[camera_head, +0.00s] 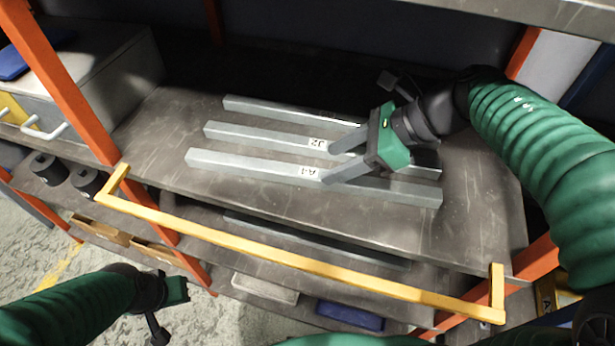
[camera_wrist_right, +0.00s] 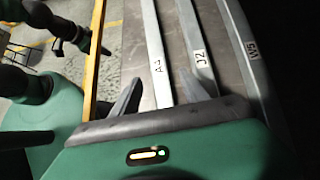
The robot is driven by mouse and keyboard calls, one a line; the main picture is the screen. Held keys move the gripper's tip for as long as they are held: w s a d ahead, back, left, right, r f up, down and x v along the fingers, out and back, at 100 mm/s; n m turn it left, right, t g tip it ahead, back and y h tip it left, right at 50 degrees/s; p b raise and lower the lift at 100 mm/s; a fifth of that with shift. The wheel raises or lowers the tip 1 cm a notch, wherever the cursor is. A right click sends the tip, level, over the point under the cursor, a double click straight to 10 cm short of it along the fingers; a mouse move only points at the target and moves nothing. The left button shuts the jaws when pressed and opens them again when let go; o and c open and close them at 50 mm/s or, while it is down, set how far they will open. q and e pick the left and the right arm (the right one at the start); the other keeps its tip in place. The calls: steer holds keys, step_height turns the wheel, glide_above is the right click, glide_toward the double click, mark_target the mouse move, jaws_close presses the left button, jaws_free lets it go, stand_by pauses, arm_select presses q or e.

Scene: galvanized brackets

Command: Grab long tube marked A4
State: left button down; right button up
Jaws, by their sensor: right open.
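The long grey tube marked A4 (camera_head: 245,165) lies on the upper shelf, nearest the front of three parallel tubes. Its label faces up, and the tube also shows in the right wrist view (camera_wrist_right: 152,40). My right gripper (camera_head: 328,166) is open above the tubes near the A4 label. In the wrist view its fingers (camera_wrist_right: 160,77) appear on either side of the A4 tube; whether they reach down around it I cannot tell. My left gripper (camera_head: 172,300) is low at the left, away from the tubes; its jaws are unclear.
A tube marked J2 (camera_head: 250,133) lies close behind, then one marked W5 (camera_wrist_right: 252,52). A yellow rail (camera_head: 290,256) crosses the shelf front. Orange posts (camera_head: 62,80) stand at the sides. A grey metal box (camera_head: 95,75) is at the left.

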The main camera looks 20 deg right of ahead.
mark_target(312, 172)
steer(key=shift+w+a+f, duration=0.1)
steer(key=shift+f, duration=0.3)
steer(key=b+x, duration=0.1)
steer(key=x, duration=0.4)
steer(key=shift+a, duration=0.25)
steer(key=shift+w+a+f, duration=0.1)
steer(key=shift+w+a, duration=0.05)
steer(key=shift+a, duration=0.05)
steer(key=shift+d, duration=0.25)
steer(key=c, duration=0.8)
jaws_close()
steer(key=shift+a, duration=0.1)
